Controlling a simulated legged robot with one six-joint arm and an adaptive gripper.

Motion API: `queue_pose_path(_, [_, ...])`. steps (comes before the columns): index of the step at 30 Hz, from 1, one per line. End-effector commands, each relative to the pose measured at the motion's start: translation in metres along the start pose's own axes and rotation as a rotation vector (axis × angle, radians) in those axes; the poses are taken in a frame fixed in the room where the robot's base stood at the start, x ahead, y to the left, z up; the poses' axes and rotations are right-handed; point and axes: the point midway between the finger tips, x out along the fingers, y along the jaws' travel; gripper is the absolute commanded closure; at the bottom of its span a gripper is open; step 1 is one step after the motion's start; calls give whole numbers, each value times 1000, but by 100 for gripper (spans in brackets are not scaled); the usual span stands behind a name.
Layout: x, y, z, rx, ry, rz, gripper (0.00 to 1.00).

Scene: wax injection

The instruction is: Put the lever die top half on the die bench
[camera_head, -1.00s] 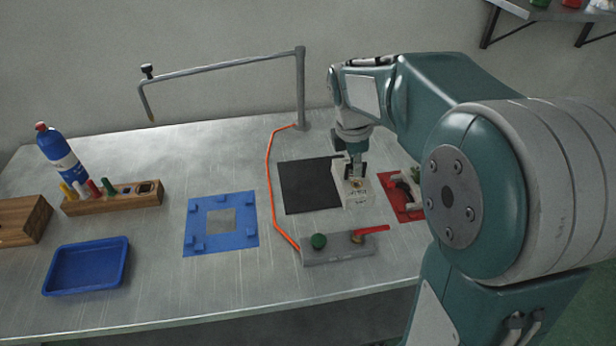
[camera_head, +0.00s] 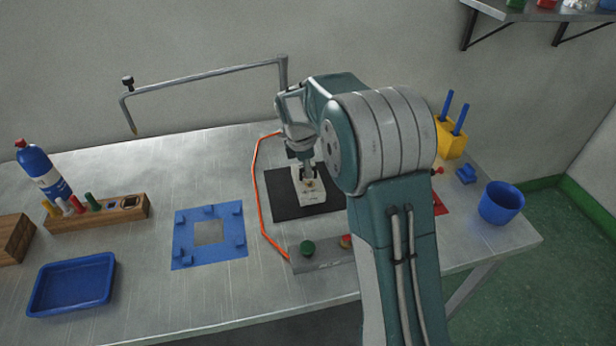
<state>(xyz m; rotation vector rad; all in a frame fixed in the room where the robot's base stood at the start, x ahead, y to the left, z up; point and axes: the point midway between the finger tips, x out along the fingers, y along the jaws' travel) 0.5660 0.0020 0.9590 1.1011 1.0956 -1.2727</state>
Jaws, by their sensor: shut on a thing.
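My gripper (camera_head: 308,173) is shut on a pale, cream-coloured block, the lever die top half (camera_head: 312,196). The block is at the right part of a flat black mat (camera_head: 284,203) on the metal bench. I cannot tell whether it touches the mat or hangs just above it. My gripper comes down on it from above and hides part of its upper face. Nothing in view is labelled as the die bench. A red mat (camera_head: 440,207) is mostly hidden behind my arm on the right.
A blue fixture plate (camera_head: 183,245) lies left of the mat, with an orange hose (camera_head: 255,190) between. A blue tray (camera_head: 70,284), wooden rack (camera_head: 125,212), yellow holder (camera_head: 451,140) and blue cup (camera_head: 501,203) stand around.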

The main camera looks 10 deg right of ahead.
Motion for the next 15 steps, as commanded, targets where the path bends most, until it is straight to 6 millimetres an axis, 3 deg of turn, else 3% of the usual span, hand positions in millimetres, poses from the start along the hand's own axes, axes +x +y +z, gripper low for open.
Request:
queue_pose_path(6, [26,-1,-4,0,-1,-1,100])
queue_pose_path(15, [28,-1,-3,0,1,0,100])
